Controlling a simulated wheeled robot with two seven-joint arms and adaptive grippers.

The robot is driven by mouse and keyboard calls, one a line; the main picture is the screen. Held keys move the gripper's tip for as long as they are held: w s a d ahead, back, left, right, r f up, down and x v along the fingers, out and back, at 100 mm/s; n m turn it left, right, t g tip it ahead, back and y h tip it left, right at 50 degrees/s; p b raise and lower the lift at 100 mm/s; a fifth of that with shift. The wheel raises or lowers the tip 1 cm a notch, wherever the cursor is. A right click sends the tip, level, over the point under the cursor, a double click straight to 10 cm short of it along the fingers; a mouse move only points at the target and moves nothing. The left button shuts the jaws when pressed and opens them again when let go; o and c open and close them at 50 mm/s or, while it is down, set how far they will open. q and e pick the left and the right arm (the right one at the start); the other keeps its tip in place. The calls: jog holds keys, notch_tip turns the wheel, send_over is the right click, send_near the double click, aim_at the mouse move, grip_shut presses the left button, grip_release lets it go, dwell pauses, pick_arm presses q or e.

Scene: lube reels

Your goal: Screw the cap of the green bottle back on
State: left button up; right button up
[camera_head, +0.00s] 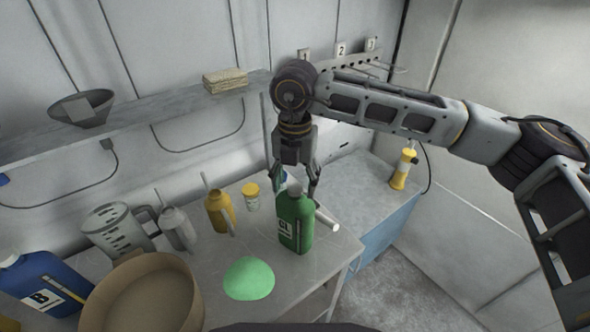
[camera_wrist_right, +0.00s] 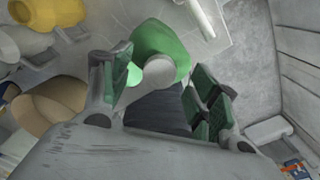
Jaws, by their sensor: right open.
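The green bottle (camera_head: 296,226), with a white label, stands upright near the right edge of the table. A pale grey-white round top, which looks like its cap (camera_head: 295,188), sits at its neck. The bottle (camera_wrist_right: 166,42) and pale top (camera_wrist_right: 158,71) also show in the right wrist view, between the finger directions. I cannot tell whether the cap is threaded tight. My right gripper (camera_head: 296,186) points down at the bottle's top, fingers spread to either side; its green-padded fingers (camera_wrist_right: 162,84) are apart in the wrist view, with nothing gripped. My left gripper is not in view.
A light green patch (camera_head: 248,278) lies on the table left of the bottle. A white tube (camera_head: 328,221) lies behind it. A yellow bottle (camera_head: 219,212), yellow-lidded jar (camera_head: 251,197), grey jug (camera_head: 112,230), tan bowl (camera_head: 145,296) and blue bottle (camera_head: 42,280) stand further left.

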jog(key=shift+f, duration=0.25)
jog(key=c, duration=1)
jog(key=shift+f+m+b, duration=0.1)
jog(key=shift+m+b, duration=0.45)
jog(key=shift+m, duration=0.65)
jog(key=shift+m+b, duration=0.5)
jog(key=shift+m, duration=0.1)
